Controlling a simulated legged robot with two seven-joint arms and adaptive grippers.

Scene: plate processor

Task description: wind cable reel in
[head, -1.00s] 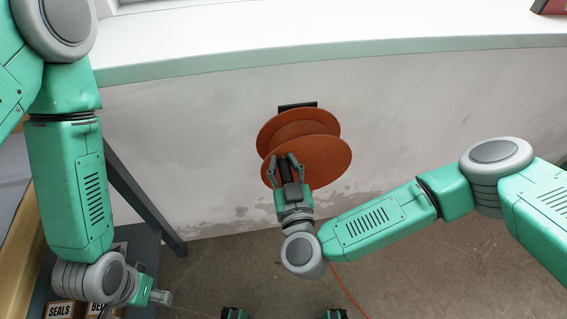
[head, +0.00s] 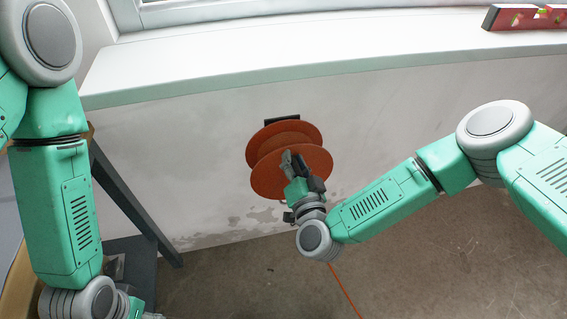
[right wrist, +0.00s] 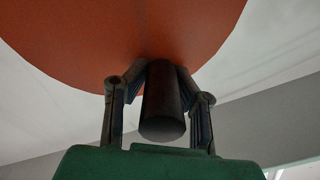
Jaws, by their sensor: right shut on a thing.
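The orange cable reel (head: 268,178) stands out from the wall on a dark bracket (head: 282,120). It has two round discs, the front one facing me. My right gripper (head: 293,160) is in front of the front disc. In the right wrist view its fingers are shut on a dark cylindrical crank handle (right wrist: 163,105), which sticks out from the disc (right wrist: 125,35). The gripper hides much of the handle in the head view. A thin orange cable (head: 347,290) runs across the floor below. My left gripper (head: 152,316) is almost wholly cut off at the bottom edge.
A white ledge (head: 300,62) runs above the reel, with a red spirit level (head: 525,17) at its right end. A dark-legged stand (head: 135,205) is at the left. The concrete floor (head: 430,260) at the lower right is clear except for the cable.

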